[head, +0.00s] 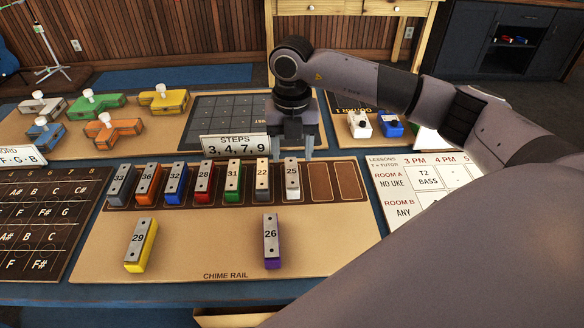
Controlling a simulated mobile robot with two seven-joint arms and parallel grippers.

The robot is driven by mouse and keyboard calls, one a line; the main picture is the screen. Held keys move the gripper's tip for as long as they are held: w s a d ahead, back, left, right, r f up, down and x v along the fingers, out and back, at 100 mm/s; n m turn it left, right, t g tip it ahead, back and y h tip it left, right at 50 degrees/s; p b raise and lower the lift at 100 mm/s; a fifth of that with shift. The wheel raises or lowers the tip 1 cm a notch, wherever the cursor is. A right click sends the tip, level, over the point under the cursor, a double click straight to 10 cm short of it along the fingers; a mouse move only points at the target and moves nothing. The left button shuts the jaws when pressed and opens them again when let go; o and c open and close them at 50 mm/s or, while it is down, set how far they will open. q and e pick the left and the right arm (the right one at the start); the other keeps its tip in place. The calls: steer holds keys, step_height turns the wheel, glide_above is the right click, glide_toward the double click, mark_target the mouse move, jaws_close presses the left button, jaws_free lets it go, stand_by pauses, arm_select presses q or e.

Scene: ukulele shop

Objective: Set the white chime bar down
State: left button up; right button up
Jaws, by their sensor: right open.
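The white chime bar (292,181), marked 25, lies in a slot of the dark chime rail (334,181), just right of the bar marked 22 (262,181). My right gripper (293,153) points down at the far end of the white bar, its fingers apart on either side. Whether a finger touches the bar cannot be told. To the left in the rail lie bars 33, 36, 32, 28 and 31. Two slots right of the white bar are empty. My left gripper is out of view.
A yellow bar (141,245) marked 29 and a purple bar (271,242) marked 26 lie on the tan mat (205,245) in front. A steps sign (235,145) stands behind the rail. A lesson board (420,190) lies right. Several colored blocks with white knobs sit back left.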

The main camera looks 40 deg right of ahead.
steer(key=shift+r, duration=2.05)
steer(key=shift+a, duration=0.1)
